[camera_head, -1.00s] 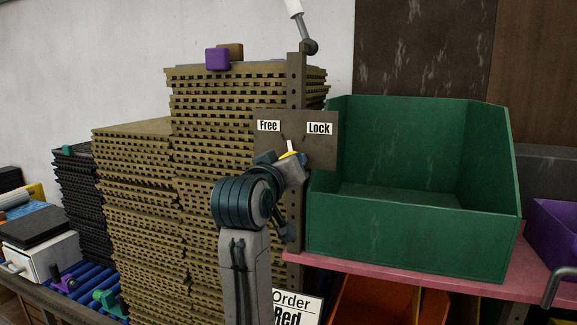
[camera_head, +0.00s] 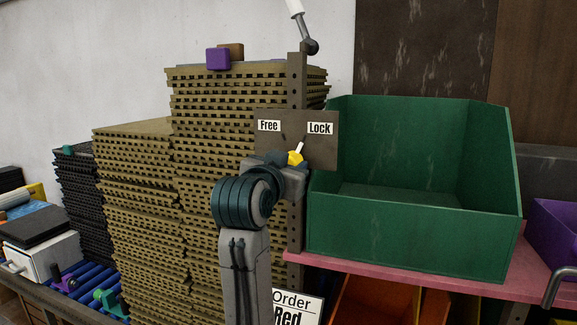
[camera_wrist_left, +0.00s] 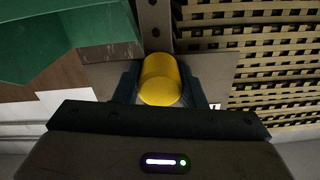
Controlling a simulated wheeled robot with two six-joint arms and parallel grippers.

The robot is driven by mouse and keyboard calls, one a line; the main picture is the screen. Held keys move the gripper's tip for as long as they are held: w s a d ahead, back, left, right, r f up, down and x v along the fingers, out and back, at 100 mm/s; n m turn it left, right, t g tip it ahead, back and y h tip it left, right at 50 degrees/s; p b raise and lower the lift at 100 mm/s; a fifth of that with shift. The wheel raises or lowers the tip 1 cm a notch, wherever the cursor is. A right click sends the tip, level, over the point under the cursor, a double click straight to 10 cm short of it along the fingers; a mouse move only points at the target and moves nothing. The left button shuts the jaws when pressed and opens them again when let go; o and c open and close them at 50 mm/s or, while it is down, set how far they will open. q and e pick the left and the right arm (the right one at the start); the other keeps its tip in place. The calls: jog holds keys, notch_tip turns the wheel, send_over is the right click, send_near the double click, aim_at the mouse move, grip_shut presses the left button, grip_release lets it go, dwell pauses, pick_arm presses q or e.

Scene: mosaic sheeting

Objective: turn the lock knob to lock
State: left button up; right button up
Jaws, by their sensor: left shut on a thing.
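The lock knob (camera_head: 296,158) is yellow with a white pointer, mounted on a brown-grey plate (camera_head: 270,146) with a "Free" label (camera_head: 269,126) at left and a "Lock" label (camera_head: 319,128) at right. The pointer leans up and right, toward "Lock". My left gripper (camera_head: 285,162) is shut on the knob. In the left wrist view the yellow knob (camera_wrist_left: 160,82) sits between the two dark fingers of my left gripper (camera_wrist_left: 161,92). The gripper hides part of the knob in the head view. My right gripper is not in view.
A green bin (camera_head: 410,225) stands right of the plate on a pink shelf (camera_head: 440,275). Stacks of tan perforated sheets (camera_head: 135,190) stand behind and left of my arm. A metal post (camera_head: 297,85) rises behind the plate. An order sign (camera_head: 292,305) is below.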

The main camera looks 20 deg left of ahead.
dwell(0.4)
pick_arm(q)
jog(key=o, duration=1)
jog(key=shift+s, duration=0.2)
jog(key=s+b, duration=0.5)
jog(key=s, duration=0.5)
jog(key=shift+s+a, duration=0.15)
jog(key=shift+s, duration=0.1)
